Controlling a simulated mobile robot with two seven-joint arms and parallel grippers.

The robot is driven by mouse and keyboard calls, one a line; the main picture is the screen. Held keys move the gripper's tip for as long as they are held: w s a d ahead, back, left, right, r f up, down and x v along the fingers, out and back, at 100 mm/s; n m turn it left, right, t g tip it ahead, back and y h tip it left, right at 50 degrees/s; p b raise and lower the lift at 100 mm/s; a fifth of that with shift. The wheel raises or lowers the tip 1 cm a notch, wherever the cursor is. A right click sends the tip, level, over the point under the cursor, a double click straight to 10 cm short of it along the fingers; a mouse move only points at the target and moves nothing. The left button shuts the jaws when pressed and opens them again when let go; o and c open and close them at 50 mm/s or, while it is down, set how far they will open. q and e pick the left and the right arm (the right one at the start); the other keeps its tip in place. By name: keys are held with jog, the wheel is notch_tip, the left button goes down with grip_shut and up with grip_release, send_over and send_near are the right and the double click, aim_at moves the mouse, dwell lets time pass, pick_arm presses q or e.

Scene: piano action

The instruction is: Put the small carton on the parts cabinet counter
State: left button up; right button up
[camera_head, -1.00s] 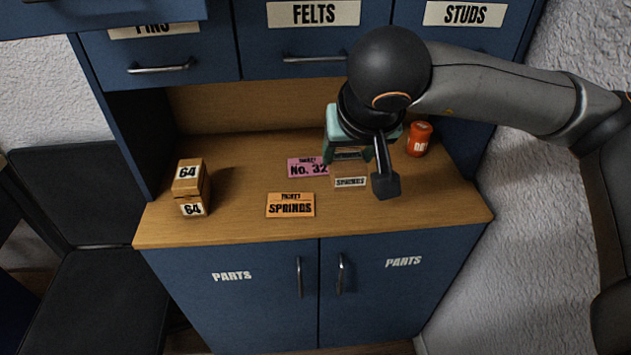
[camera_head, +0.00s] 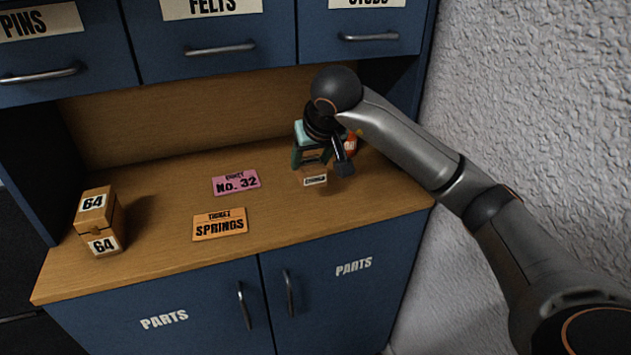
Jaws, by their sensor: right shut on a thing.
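The small carton (camera_head: 314,180) is brown with a white label, its print too small to read surely. It is at the right part of the parts cabinet counter (camera_head: 165,215), a wooden top. My right gripper (camera_head: 318,160) comes down over the carton from above and is shut on it, hiding its top and back. The carton is at or just above the counter; I cannot tell whether it touches. My left gripper is not in view.
A pink No. 32 ticket (camera_head: 236,183) and an orange springs ticket (camera_head: 219,225) lie on the counter. A box marked 64 (camera_head: 98,220) stands at the left. Drawers (camera_head: 220,45) hang above.

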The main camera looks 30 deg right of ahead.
aim_at(321, 161)
jog(key=d+f, duration=0.1)
jog(key=w+d+f, duration=0.1)
jog(key=f, duration=0.1)
jog(key=shift+w+d+f, duration=0.2)
jog(key=shift+d+f, duration=0.1)
jog(key=f, duration=0.3)
jog(key=shift+w+d+f+b, duration=0.1)
jog(key=shift+d+b, duration=0.1)
jog(key=shift+b, duration=0.15)
jog(key=shift+f, duration=0.2)
jog(key=shift+f, duration=0.1)
jog(key=shift+f, duration=0.15)
jog(key=o, duration=1.4)
